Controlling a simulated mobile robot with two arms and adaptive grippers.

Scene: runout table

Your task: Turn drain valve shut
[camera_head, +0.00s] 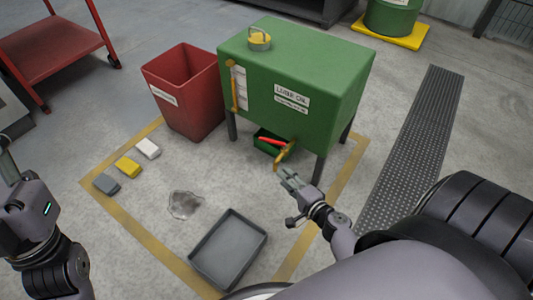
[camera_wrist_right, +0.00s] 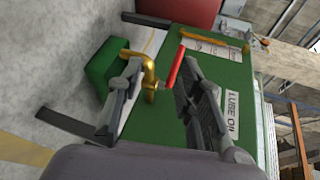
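The drain valve (camera_head: 285,152) is a brass spout low on the front of the green lube oil tank (camera_head: 300,80). Its red lever (camera_head: 272,142) points sideways to the left in the head view. My right gripper (camera_head: 288,178) is just in front of the valve. In the right wrist view its fingers (camera_wrist_right: 162,65) are spread apart, with the brass valve (camera_wrist_right: 150,70) and the red lever (camera_wrist_right: 174,67) showing between them. I see no clear grip on the lever. My left arm is at the left edge, and its gripper (camera_head: 6,165) is mostly cut off.
A green bin (camera_head: 262,147) stands under the tank. A red bin (camera_head: 185,90) is beside the tank. A grey tray (camera_head: 228,250), a clear puddle (camera_head: 184,204) and white, yellow and grey blocks (camera_head: 128,166) lie on the floor inside yellow lines.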

